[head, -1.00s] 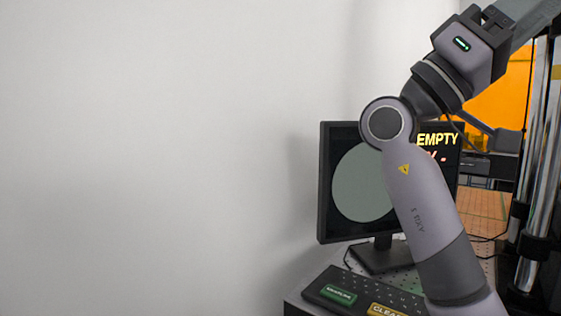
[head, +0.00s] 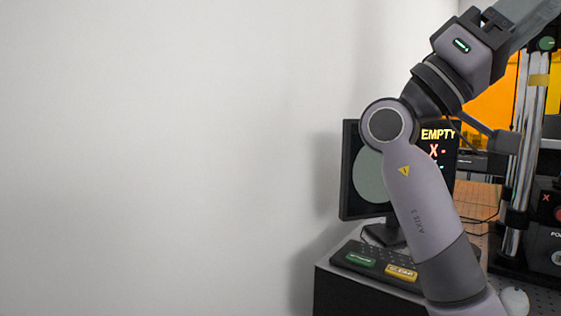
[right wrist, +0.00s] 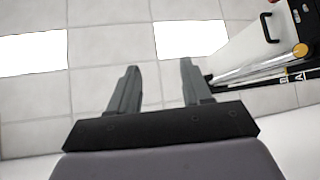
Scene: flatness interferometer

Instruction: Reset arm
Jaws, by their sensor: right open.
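My right arm (head: 425,195) crosses the right part of the head view, bent at an elbow joint. Its gripper is outside that view. In the right wrist view my right gripper (right wrist: 158,88) is open, with its two fingers apart and nothing between them. Behind the fingers is a tiled surface with bright rectangular panels. My left gripper is in neither view.
A monitor (head: 366,180) reading "EMPTY" with a red X stands behind my arm. A keypad (head: 375,263) with green and yellow buttons sits before it. Metal posts (head: 522,150) and an orange panel (head: 506,95) are at right. A white wall (head: 150,150) fills the left.

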